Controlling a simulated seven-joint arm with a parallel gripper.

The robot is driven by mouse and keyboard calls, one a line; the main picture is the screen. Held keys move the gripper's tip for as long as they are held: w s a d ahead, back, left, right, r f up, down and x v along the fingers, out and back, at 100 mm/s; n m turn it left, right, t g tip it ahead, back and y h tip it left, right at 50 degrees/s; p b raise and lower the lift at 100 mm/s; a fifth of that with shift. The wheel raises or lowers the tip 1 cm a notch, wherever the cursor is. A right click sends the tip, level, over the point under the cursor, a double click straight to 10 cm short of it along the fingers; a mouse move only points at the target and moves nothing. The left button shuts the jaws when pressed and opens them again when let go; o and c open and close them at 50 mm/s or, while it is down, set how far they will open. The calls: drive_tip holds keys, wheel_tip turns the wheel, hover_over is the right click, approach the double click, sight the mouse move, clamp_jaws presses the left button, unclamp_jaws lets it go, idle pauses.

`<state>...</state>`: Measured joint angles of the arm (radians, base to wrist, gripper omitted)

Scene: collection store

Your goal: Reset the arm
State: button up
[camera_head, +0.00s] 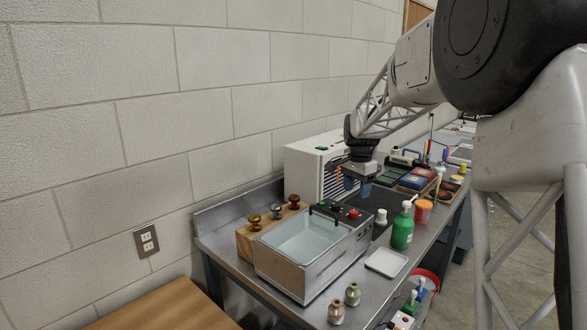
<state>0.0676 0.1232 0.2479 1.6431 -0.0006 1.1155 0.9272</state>
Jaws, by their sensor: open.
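My arm reaches in from the upper right of the head view. My gripper (357,186) hangs over the metal workbench (236,239), just behind the glass-topped water bath box and in front of the white vented unit. Its fingers point down, look bluish and are apart. I see nothing held between them. Whether the fingertips touch the dark surface below cannot be told from this view.
A water bath (300,240), a green pump bottle (402,230), a white tray (386,262), a white vented unit (308,165) and an orange jar (423,211) crowd the bench. Small knobs (353,293) stand at the front edge. A block wall runs behind.

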drive_tip(key=s+a+r+n+t, duration=0.1)
drive_tip(key=s+a+r+n, duration=0.15)
drive_tip(key=s, duration=0.95)
drive_tip(key=s+a+r+n, duration=0.1)
drive_tip(key=s+r+n, duration=0.2)
drive_tip(key=s, duration=0.9)
drive_tip(key=s+f+n, duration=0.2)
drive_tip(key=s+f, duration=0.1)
drive_tip(key=s, duration=1)
drive_tip(key=s+a+f+n+t, duration=0.1)
drive_tip(key=s+f+n, duration=0.2)
drive_tip(key=s, duration=1)
drive_tip(key=shift+a+f+n, duration=0.25)
drive_tip(key=shift+f+n, duration=0.1)
drive_tip(key=shift+f, duration=0.25)
